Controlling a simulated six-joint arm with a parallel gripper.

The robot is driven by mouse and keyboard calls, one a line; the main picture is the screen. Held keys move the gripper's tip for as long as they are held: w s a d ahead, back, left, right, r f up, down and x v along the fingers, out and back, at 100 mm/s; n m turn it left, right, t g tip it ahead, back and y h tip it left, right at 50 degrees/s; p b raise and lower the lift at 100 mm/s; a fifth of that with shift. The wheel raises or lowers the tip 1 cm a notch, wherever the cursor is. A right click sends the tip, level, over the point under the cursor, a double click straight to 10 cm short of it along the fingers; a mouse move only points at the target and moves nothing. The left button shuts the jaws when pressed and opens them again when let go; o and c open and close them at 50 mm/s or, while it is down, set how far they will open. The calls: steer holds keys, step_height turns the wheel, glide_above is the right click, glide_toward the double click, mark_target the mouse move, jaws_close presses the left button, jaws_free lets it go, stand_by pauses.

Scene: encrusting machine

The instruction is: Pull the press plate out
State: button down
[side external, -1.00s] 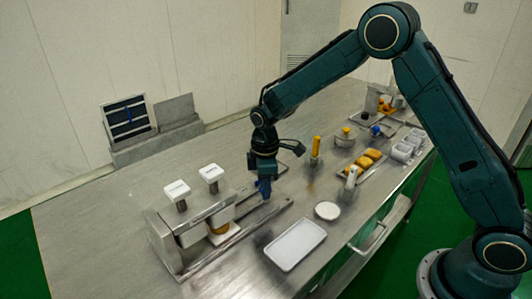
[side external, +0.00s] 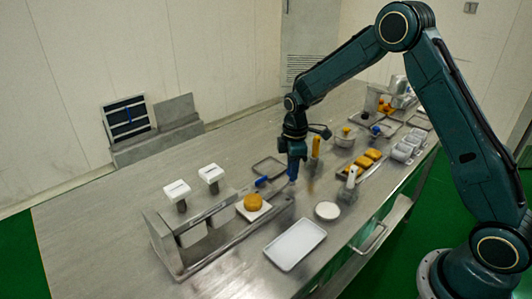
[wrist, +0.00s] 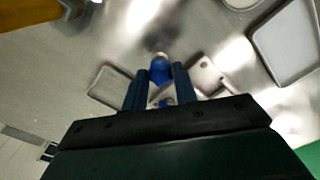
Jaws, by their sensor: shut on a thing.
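The press plate (side external: 244,215) is a white square plate with a round golden cake (side external: 254,201) on it. It lies on the metal rails in front of the press (side external: 165,240), to the right of the press heads. My gripper (side external: 292,177) is low over the far right end of the rails, to the right of the plate. In the wrist view, my gripper (wrist: 160,73) is shut on a blue handle (wrist: 160,76) between its two fingers. The link between the handle and the plate is hard to make out.
Two white square press knobs (side external: 177,190) stand on the press. A white tray (side external: 295,245) and a round white dish (side external: 327,210) lie in front. A thin dark frame (side external: 268,167) and a yellow-handled tool (side external: 316,146) stand close to my gripper.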

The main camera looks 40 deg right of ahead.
steer(key=shift+d, duration=0.9)
steer(key=c, duration=1.1)
jaws_free()
steer(key=shift+a, duration=0.1)
steer(key=shift+r, duration=0.45)
step_height(320, 180, up, 13)
